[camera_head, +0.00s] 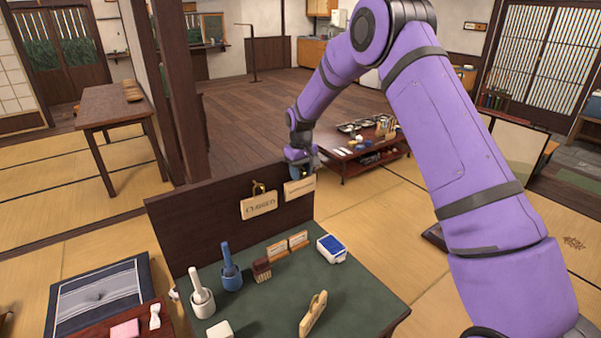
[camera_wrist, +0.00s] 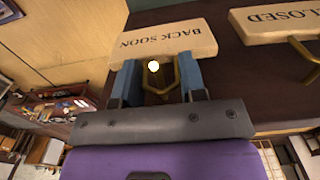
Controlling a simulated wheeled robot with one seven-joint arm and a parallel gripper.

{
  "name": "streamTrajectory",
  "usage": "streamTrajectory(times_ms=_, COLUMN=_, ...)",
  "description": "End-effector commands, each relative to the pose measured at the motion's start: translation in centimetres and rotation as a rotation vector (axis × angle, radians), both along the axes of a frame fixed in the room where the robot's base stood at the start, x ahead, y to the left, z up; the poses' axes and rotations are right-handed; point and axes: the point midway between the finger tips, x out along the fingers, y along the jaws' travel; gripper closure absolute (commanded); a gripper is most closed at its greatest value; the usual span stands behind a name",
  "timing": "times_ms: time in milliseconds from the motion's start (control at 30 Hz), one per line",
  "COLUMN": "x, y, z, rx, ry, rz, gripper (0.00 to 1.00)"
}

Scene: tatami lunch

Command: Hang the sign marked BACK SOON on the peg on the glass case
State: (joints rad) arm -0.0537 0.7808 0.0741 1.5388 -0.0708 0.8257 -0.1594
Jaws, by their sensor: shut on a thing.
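The BACK SOON sign (camera_head: 299,188) is a pale wooden plaque at the upper right of a dark upright panel; its lettering is readable, upside down, in the wrist view (camera_wrist: 165,42). A brass loop (camera_wrist: 176,84) rises from it between my blue fingers. My gripper (camera_head: 301,172), also in the wrist view (camera_wrist: 158,80), is shut on the sign by this loop. A bright round spot shows inside the loop; I cannot tell whether it is a peg tip. Whether the sign touches the panel is unclear. I recognise no glass case in either view.
The CLOSED sign (camera_head: 259,204) hangs by a brass loop on the dark panel (camera_head: 205,232), just left of the held sign. A low table (camera_head: 345,168) with goods stands beyond.

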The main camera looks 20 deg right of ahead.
Motion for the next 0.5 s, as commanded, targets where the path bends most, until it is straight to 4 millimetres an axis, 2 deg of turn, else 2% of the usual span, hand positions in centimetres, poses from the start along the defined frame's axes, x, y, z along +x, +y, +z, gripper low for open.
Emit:
streamTrajectory(times_ms=467, x=0.18, y=0.06, z=-0.70, rx=0.000, ry=-0.001, rz=0.000, gripper=0.97)
streamTrajectory(times_ms=500, x=0.18, y=0.06, z=-0.68, rx=0.001, ry=-0.002, rz=0.000, gripper=0.55)
